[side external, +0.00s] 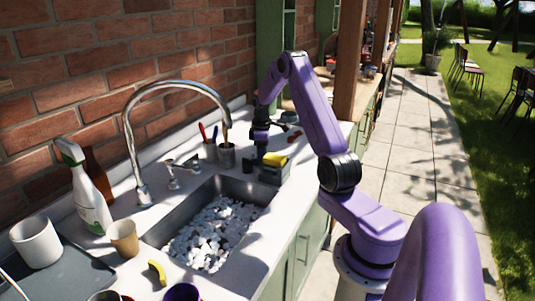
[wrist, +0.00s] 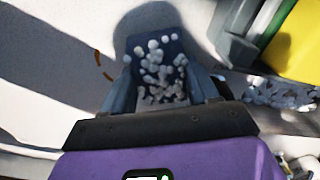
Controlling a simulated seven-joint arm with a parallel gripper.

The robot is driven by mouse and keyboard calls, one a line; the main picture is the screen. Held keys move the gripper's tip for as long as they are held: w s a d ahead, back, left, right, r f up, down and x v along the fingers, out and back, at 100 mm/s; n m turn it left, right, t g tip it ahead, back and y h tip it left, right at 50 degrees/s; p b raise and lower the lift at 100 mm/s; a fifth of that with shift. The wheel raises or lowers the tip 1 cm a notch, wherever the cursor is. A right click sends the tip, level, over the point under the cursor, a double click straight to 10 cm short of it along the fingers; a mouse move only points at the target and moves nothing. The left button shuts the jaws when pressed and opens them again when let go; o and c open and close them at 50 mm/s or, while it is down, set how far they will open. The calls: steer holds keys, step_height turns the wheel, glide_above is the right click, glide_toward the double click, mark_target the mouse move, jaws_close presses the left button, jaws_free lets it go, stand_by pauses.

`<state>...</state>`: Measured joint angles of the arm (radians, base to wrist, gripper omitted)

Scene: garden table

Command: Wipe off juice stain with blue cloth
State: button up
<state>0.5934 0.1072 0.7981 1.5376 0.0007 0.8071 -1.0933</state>
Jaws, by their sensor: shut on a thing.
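In the wrist view, my gripper (wrist: 160,78) is shut on a dark blue cloth (wrist: 139,43) covered with white blobs, which look like suds. The cloth sits between the two fingers, low over or on the pale counter. A thin orange-brown curved mark, likely the juice stain (wrist: 103,65), shows just left of the left finger; part of it may be hidden under the cloth. In the side view, my gripper (side external: 261,148) is at the far end of the sink, behind a dark caddy. The cloth and the stain cannot be made out there.
The dark caddy (side external: 268,176) holds a yellow sponge (side external: 276,159), close right of my gripper in the wrist view. The sink (side external: 180,206) holds white suds or pebbles. A cup with utensils (side external: 226,156), a tap (side external: 137,150) and a spray bottle (side external: 88,190) stand along the wall side.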

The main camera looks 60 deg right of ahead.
steer(key=shift+w+d, duration=0.2)
steer(key=shift+w, duration=0.1)
steer(key=d, duration=0.7)
steer(key=shift+d, duration=0.3)
steer(key=shift+w, duration=1.15)
steer(key=a, duration=0.8)
steer(key=shift+a, duration=0.1)
steer(key=shift+s, duration=0.85)
steer(key=shift+s+d, duration=0.35)
steer(key=shift+d, duration=0.2)
steer(key=d, duration=0.7)
steer(key=shift+d, duration=0.2)
step_height(320, 180, up, 8)
steer(key=shift+a, duration=0.15)
steer(key=shift+r, duration=0.1)
